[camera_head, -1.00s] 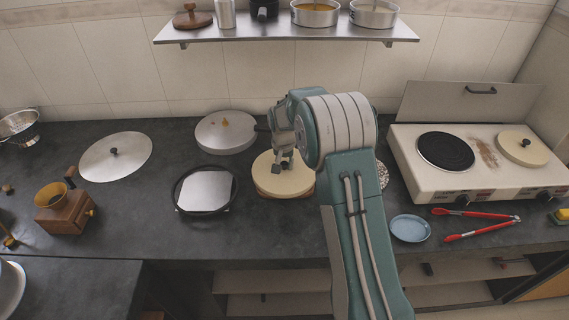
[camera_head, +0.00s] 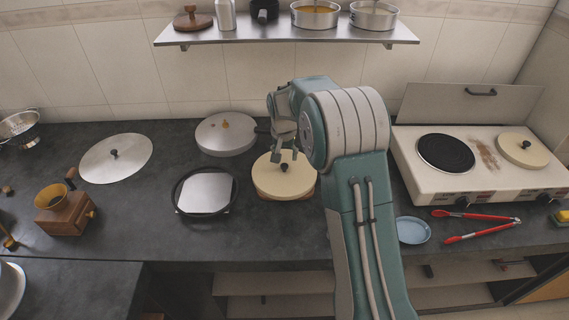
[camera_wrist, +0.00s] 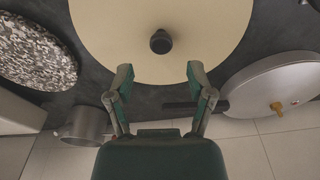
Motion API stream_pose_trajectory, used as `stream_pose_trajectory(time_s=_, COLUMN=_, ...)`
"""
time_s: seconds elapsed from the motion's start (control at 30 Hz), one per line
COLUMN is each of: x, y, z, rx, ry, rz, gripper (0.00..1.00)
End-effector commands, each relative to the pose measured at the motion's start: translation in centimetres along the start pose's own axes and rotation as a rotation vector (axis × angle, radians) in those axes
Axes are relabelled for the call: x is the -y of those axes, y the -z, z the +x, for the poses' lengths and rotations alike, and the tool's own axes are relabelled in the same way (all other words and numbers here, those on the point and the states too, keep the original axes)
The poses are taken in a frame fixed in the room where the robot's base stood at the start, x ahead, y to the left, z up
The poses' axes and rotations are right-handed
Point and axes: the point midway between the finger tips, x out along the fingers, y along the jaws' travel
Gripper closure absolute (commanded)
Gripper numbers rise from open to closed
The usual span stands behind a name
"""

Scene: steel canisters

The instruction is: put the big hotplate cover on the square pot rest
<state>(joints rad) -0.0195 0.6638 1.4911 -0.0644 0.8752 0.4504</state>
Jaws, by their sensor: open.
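The big hotplate cover (camera_head: 296,184) is a cream disc with a black knob. It lies, looking flat, on a wooden piece (camera_head: 262,194) that appears to be the square pot rest; only its brown edge shows beneath the cover. My gripper (camera_head: 285,153) is open and empty just above the knob. In the wrist view the cover (camera_wrist: 105,30) fills the top, and the knob lies beyond and between my spread fingertips (camera_wrist: 160,75), apart from them.
Left of the cover are a black round tray with a silver square (camera_head: 205,190) and a lidded grey pan (camera_head: 226,134). A speckled disc (camera_wrist: 38,52) shows in the wrist view. The hotplate (camera_head: 470,180) stands right, with a smaller cream cover (camera_head: 522,150). A shelf (camera_head: 285,33) hangs behind.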

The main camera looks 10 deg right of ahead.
Motion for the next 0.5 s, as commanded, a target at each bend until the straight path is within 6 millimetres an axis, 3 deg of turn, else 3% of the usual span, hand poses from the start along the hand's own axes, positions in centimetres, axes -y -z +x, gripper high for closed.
stream_pose_trajectory(time_s=0.2, x=0.0, y=0.0, z=-4.4, rx=-0.002, ry=0.001, rz=0.0, gripper=0.31)
stream_pose_trajectory(time_s=0.5, x=-0.1, y=-0.2, z=-7.2, rx=-0.003, ry=0.002, rz=-0.004, gripper=0.31)
